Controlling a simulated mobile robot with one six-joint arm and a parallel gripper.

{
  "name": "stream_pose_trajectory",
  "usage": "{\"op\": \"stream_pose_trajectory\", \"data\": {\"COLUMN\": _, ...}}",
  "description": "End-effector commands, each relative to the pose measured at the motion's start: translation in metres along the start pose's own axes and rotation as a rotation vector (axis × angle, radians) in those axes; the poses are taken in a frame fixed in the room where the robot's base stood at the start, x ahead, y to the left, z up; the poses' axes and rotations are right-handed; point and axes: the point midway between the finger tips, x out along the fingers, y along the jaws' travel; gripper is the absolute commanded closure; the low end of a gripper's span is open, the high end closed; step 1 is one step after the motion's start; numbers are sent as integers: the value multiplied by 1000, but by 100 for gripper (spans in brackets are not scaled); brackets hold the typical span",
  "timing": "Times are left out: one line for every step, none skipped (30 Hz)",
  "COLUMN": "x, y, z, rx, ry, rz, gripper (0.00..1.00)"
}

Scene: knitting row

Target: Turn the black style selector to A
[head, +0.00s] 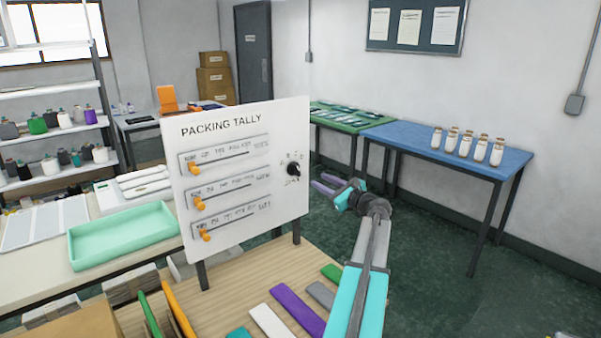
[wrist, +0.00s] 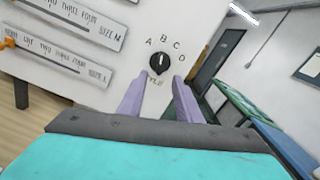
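The black style selector (wrist: 159,63) is a round knob on the right side of the white PACKING TALLY panel (head: 240,122). It also shows in the head view (head: 293,169). In the wrist view the letters A, B, C and D arc around it, A at upper left and D at right. Its white mark points up, roughly toward B. My gripper (wrist: 158,82) is open and empty, its two lavender fingers spread below the knob in the wrist view and apart from it. In the head view my gripper (head: 322,184) is just right of the panel.
Three sliders with orange knobs (head: 195,168) sit left of the selector on the panel. Coloured strips (head: 297,309) lie on the wooden table below. A blue table (head: 450,150) with several jars stands at right. Open floor lies between.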

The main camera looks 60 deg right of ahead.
Motion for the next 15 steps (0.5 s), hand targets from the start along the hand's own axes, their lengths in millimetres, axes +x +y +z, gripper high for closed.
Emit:
{"op": "stream_pose_trajectory", "data": {"x": -1, "y": -1, "z": 0, "rx": 0, "ry": 0, "rz": -1, "gripper": 69}}
{"op": "stream_pose_trajectory", "data": {"x": -1, "y": -2, "z": 0, "rx": 0, "ry": 1, "rz": -2, "gripper": 69}}
{"op": "stream_pose_trajectory", "data": {"x": -1, "y": -2, "z": -1, "rx": 0, "ry": 1, "rz": -2, "gripper": 69}}
{"op": "stream_pose_trajectory", "data": {"x": 0, "y": -3, "z": -1, "rx": 0, "ry": 1, "rz": -3, "gripper": 69}}
{"op": "stream_pose_trajectory", "data": {"x": 0, "y": -3, "z": -1, "rx": 0, "ry": 1, "rz": -3, "gripper": 69}}
{"op": "stream_pose_trajectory", "data": {"x": 2, "y": -3, "z": -1, "rx": 0, "ry": 1, "rz": -3, "gripper": 69}}
{"op": "stream_pose_trajectory", "data": {"x": 3, "y": -4, "z": -1, "rx": 0, "ry": 1, "rz": -3, "gripper": 69}}
{"op": "stream_pose_trajectory", "data": {"x": 5, "y": -4, "z": -1, "rx": 0, "ry": 1, "rz": -3, "gripper": 69}}
{"op": "stream_pose_trajectory", "data": {"x": 8, "y": -4, "z": -1, "rx": 0, "ry": 1, "rz": -3, "gripper": 69}}
{"op": "stream_pose_trajectory", "data": {"x": 10, "y": -4, "z": -1, "rx": 0, "ry": 1, "rz": -4, "gripper": 69}}
{"op": "stream_pose_trajectory", "data": {"x": 13, "y": -5, "z": -1, "rx": 0, "ry": 2, "rz": -4, "gripper": 69}}
{"op": "stream_pose_trajectory", "data": {"x": 17, "y": -5, "z": 0, "rx": 1, "ry": 2, "rz": -4, "gripper": 69}}
{"op": "stream_pose_trajectory", "data": {"x": 21, "y": -5, "z": 0, "rx": 1, "ry": 2, "rz": -3, "gripper": 69}}
{"op": "stream_pose_trajectory", "data": {"x": 25, "y": -5, "z": 0, "rx": 1, "ry": 1, "rz": -3, "gripper": 69}}
{"op": "stream_pose_trajectory", "data": {"x": 30, "y": -5, "z": 0, "rx": 1, "ry": 1, "rz": -3, "gripper": 69}}
